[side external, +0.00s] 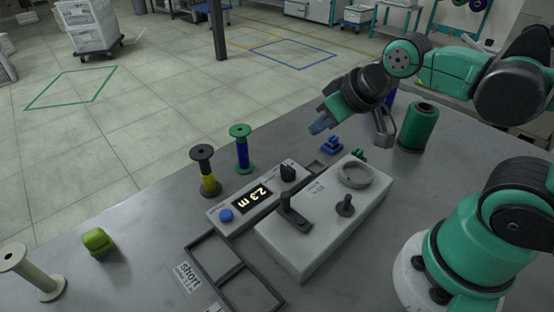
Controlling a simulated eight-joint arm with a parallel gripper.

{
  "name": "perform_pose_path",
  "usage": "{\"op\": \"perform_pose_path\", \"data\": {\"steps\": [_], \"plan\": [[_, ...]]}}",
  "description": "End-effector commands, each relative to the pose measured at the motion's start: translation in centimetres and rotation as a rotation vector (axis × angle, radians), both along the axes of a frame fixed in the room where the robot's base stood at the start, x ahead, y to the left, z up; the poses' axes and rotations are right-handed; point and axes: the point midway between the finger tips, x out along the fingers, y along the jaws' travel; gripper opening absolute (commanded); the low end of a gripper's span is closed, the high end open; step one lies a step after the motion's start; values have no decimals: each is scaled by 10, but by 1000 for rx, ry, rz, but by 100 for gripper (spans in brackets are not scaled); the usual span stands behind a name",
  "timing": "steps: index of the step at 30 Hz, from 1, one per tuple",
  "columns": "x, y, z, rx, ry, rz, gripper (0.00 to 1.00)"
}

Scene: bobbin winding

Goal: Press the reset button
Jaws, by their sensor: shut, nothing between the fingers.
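A blue round button (225,215), which looks like the reset button, sits at the left end of a grey control box (240,219). The box's display (252,201) reads 2.3 m, and a black knob (288,171) sits at its right end. My gripper (318,127) is shut and empty, with its blue fingertips pointing down to the left. It is in the air beyond the knob end of the box, well apart from the button. Nothing hides the button.
A grey winder (313,236) with a black lever (293,215) and peg (345,205) stands beside the box. A yellow-wound spool (208,180) and a blue-wound spool (242,152) stand behind. A green spool (418,128) is right; a tray marked short (213,281) is in front.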

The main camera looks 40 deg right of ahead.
Motion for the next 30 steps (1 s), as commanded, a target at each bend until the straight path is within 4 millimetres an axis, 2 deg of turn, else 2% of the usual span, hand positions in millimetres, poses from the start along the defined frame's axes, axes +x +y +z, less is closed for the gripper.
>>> {"op": "perform_pose_path", "data": {"steps": [5,8,15,21,25,30], "plan": [[6,10,2,-31,2,63,0],[16,28,4,-94,3,178,0],[43,100,5,-307,-24,548,0],[49,147,0,-431,-58,752,0],[50,160,-2,-464,-68,803,0],[50,161,-3,-470,-70,810,0]]}}
